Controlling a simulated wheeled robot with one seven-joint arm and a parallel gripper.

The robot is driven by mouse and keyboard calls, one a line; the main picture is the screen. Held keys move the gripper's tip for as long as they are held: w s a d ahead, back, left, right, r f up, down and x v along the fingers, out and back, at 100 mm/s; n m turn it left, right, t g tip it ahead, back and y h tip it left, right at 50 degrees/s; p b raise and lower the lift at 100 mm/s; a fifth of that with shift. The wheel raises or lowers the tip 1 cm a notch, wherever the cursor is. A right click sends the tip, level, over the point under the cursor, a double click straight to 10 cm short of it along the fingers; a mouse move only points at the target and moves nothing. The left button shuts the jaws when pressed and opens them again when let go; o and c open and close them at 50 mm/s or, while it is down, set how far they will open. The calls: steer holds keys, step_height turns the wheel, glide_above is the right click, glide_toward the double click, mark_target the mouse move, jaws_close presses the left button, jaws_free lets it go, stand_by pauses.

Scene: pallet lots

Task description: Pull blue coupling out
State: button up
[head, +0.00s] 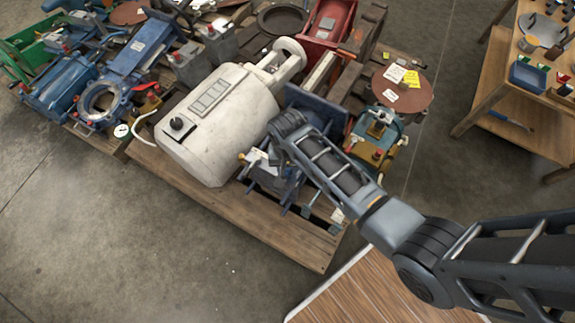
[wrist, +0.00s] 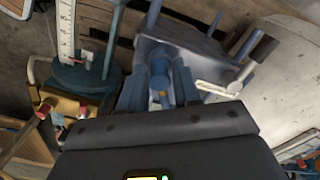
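My gripper (head: 272,172) reaches down over a blue machine at the front of the pallet, between the white tank and a teal and yellow device. My arm hides much of this spot in the head view.
The white tank (head: 217,125) stands close on the left. The teal and yellow device (head: 375,140) is close on the right. The wooden pallet (head: 240,225) has bare boards in front. A wooden shelf table (head: 530,120) stands at right. The floor at left front is clear.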

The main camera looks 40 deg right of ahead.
jaws_close()
steer(key=shift+r, duration=0.2)
steer(key=shift+r+p, duration=2.85)
steer(key=shift+p, duration=0.45)
